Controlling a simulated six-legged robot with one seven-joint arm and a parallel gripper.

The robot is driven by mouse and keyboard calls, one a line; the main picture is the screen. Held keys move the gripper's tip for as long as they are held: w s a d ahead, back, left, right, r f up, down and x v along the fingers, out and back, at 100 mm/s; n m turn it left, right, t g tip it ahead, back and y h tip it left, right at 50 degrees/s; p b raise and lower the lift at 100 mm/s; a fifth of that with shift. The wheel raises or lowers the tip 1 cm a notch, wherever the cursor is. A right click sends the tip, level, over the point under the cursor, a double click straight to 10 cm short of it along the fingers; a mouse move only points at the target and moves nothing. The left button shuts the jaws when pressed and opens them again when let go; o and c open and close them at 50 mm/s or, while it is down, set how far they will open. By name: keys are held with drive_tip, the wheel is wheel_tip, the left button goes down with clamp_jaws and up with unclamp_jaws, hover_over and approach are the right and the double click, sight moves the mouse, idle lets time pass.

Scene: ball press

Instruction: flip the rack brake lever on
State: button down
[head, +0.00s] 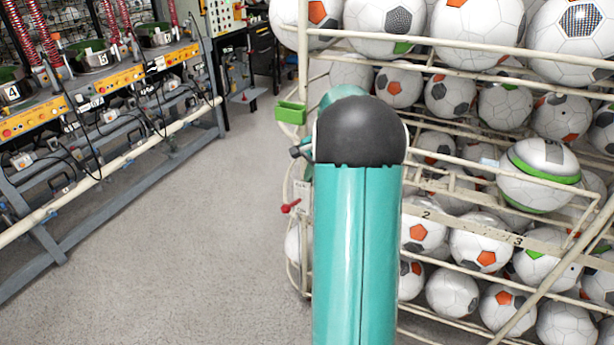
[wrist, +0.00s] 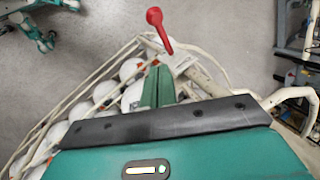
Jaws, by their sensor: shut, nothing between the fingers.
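The rack brake lever (wrist: 160,29) is red with a round knob. In the wrist view it sticks up and slightly left from a pale bracket (wrist: 181,63) on the rack's end. In the head view the lever (head: 291,207) is a small red shape just left of my teal arm, beside a pale plate on the rack post. My gripper (wrist: 155,72) shows in the wrist view as green fingers held together, with nothing between them. The fingertips appear just below the lever's base in the picture; I cannot tell whether they touch. In the head view my arm hides the gripper.
The ball rack (head: 455,254) holds many soccer balls in tiers on the right. A green tray (head: 290,112) is fixed to its post above the lever. A workbench (head: 100,85) with numbered stations stands left. The grey floor (head: 190,220) between is clear.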

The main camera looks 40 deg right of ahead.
approach(291, 206)
wheel_tip(291, 206, down, 2)
drive_tip(key=d, duration=0.2)
drive_tip(key=shift+w+a+f, duration=0.45)
drive_tip(key=shift+a+f, duration=0.2)
drive_tip(key=shift+f, duration=0.05)
drive_tip(key=shift+w+a+f, duration=0.4)
drive_tip(key=shift+a+f, duration=0.25)
drive_tip(key=shift+f, duration=0.05)
drive_tip(key=shift+a+f, duration=0.1)
